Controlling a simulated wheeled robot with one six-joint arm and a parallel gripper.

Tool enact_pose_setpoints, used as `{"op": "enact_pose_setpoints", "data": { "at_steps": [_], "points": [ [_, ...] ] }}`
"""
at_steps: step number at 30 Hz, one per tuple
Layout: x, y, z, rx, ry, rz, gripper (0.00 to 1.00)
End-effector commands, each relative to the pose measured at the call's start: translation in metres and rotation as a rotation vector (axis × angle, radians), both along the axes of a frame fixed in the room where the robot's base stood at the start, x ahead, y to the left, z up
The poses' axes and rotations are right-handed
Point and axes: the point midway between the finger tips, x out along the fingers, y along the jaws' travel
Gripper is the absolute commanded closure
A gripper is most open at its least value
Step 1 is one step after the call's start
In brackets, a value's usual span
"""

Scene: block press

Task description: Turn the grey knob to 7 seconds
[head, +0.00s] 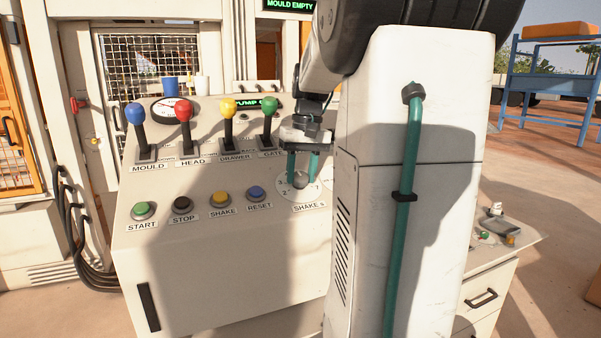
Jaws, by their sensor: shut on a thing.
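The grey knob (300,181) sits on a white round dial (289,193) marked with numbers, above the label "SHAKE s", at the right of the control panel's sloping face. My gripper (302,178) points down over the dial, with its two green fingers shut on the knob from either side. The fingers and their shadow cover part of the dial. The knob's pointer is too small and hidden to read, so I cannot tell its setting. My arm hides the panel's right part.
Levers stand behind the dial: blue (135,114), red (183,111), yellow (228,107) and green (270,108), the green one close to my gripper. Buttons START (143,210), STOP (182,203), SHAKE (220,199) and RESET (256,193) lie left of the dial. A screen (289,5) reads "MOULD EMPTY".

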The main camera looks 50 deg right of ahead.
Motion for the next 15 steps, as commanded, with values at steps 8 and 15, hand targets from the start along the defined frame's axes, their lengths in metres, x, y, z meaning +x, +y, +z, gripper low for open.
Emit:
{"op": "enact_pose_setpoints", "data": {
  "at_steps": [8, 15],
  "points": [
    [-0.0023, -0.0017, 0.0002, 0.091, -0.057, -0.240, 0.85],
    [-0.0037, -0.0022, -0.0006, 0.171, -0.107, -0.449, 0.85]
  ]
}}
